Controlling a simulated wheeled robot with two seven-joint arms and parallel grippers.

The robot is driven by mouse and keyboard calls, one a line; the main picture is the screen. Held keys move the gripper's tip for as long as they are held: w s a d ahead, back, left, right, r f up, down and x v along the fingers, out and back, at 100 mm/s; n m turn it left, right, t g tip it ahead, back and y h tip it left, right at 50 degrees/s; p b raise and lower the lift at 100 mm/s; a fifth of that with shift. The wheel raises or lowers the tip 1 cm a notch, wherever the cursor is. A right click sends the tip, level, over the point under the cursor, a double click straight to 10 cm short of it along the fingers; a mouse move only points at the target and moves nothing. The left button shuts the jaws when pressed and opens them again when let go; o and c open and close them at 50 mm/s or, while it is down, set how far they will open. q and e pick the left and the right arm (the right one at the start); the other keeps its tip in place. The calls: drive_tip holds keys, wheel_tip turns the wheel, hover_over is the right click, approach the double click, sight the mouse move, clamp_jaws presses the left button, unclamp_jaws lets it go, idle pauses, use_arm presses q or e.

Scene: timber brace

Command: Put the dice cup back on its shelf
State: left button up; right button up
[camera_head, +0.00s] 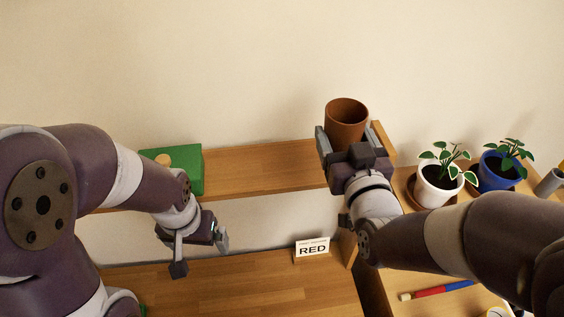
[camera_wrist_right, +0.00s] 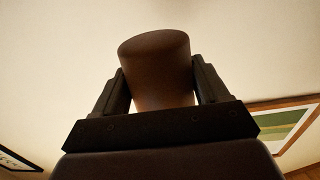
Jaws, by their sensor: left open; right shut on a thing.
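The brown dice cup (camera_head: 346,122) is at the right end of the wooden shelf (camera_head: 265,161) in the head view, upright with its mouth up. My right gripper (camera_head: 343,143) is shut on the cup, one finger on each side. The right wrist view also shows the cup (camera_wrist_right: 160,65) between the two dark fingers. The cup's base is hidden behind the gripper, so I cannot tell whether it touches the shelf. My left gripper (camera_head: 200,252) is open and empty, below the shelf's front edge at the left.
A green box (camera_head: 183,166) lies at the shelf's left. A card reading RED (camera_head: 312,248) stands on the wooden surface below. Plants in a white pot (camera_head: 436,188) and a blue pot (camera_head: 497,172) stand at the right, near a red and blue stick (camera_head: 437,290). The shelf's middle is clear.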

drive_tip(key=w+a+f, duration=0.1)
drive_tip(key=a, duration=0.1)
drive_tip(key=w+a+f+p, duration=0.1)
drive_tip(key=w+a+f, duration=0.1)
drive_tip(key=a, duration=0.1)
drive_tip(key=w+a+f, duration=0.2)
drive_tip(key=a, duration=0.1)
drive_tip(key=shift+f, duration=0.25)
drive_tip(key=shift+w+a+f+p, duration=0.15)
drive_tip(key=shift+f+p, duration=0.1)
drive_tip(key=shift+p, duration=0.05)
wheel_tip(320, 180, down, 4)
drive_tip(key=shift+r+p, duration=0.15)
drive_tip(key=shift+p, duration=0.45)
drive_tip(key=shift+f+b, duration=0.3)
drive_tip(key=shift+f, duration=0.05)
use_arm(q)
drive_tip(key=shift+w+r, duration=0.1)
drive_tip(key=shift+r, duration=0.1)
use_arm(e)
drive_tip(key=o, duration=1.1)
drive_tip(key=shift+o, duration=0.2)
drive_tip(key=shift+r, duration=0.1)
